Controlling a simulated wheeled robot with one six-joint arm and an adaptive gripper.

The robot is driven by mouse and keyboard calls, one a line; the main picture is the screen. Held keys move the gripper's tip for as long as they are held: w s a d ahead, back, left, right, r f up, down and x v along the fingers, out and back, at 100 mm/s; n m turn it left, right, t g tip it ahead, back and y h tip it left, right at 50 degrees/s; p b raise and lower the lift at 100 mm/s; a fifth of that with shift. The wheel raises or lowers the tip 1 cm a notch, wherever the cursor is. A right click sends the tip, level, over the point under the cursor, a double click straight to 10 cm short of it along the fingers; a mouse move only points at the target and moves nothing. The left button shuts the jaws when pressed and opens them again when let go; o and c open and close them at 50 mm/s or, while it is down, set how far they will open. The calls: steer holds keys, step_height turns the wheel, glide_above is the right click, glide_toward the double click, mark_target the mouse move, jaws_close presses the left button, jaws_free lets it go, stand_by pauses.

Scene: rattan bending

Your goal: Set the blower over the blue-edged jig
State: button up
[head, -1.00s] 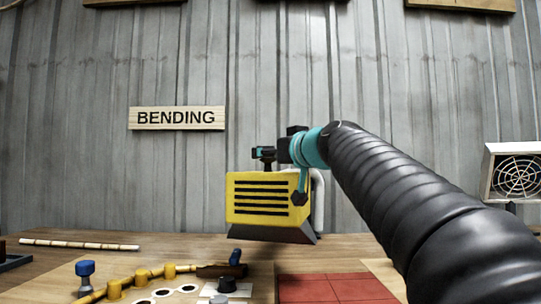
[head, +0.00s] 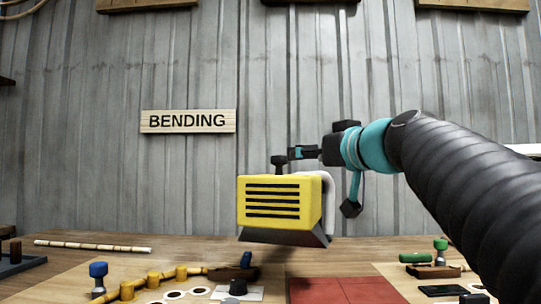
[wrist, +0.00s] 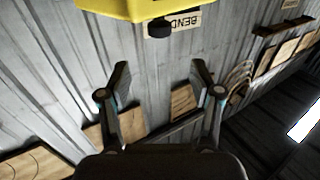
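The yellow blower (head: 265,212), with black slots, a dark flared base and a top knob (head: 279,161), stands in the air above the table. A white pipe (head: 329,190) runs down its right side. My gripper (head: 297,152) is just right of the knob. In the wrist view my gripper's fingers (wrist: 160,68) are spread and empty, with the blower (wrist: 115,8) and knob beyond the tips. Below and left, a bent rattan pole (head: 133,290) passes yellow pegs and a blue-topped peg (head: 98,270) on a pale board. No blue edge is discernible there.
A red panel (head: 335,291) lies right of the pale board. Green-topped pieces (head: 440,244) stand farther right. A straight rattan pole (head: 92,246) lies at the back left. A grey wall with a BENDING sign (head: 188,121) is behind.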

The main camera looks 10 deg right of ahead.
steer(key=shift+w+f, duration=0.1)
steer(key=shift+f, duration=0.1)
steer(key=c, duration=0.4)
steer(key=f, duration=0.1)
steer(key=f+m+g, duration=0.1)
steer(key=w+f, duration=0.1)
steer(key=shift+w+d+f+m+g+y, duration=0.1)
steer(key=shift+d+f+m+g+y, duration=0.1)
steer(key=shift+d+m+g+y, duration=0.15)
jaws_close()
steer(key=d+f+m+g+y, duration=0.1)
steer(key=f+m, duration=0.1)
steer(key=f, duration=0.1)
steer(key=d+f+m+g+y+b, duration=0.1)
steer(key=f+m+g, duration=0.1)
steer(key=f, duration=0.1)
steer(key=d+f+m+g+y, duration=0.1)
steer(key=f+m+g, duration=0.1)
steer(key=f, duration=0.2)
steer(key=shift+f, duration=0.1)
steer(key=m+g+y+b, duration=0.1)
steer(key=g+y, duration=0.2)
steer(key=y, duration=0.4)
glide_toward(312, 202)
steer(key=shift+h, duration=0.25)
steer(key=b+x, duration=0.1)
steer(key=x, duration=0.6)
steer(key=shift+w+b, duration=0.25)
steer(key=shift+b, duration=0.05)
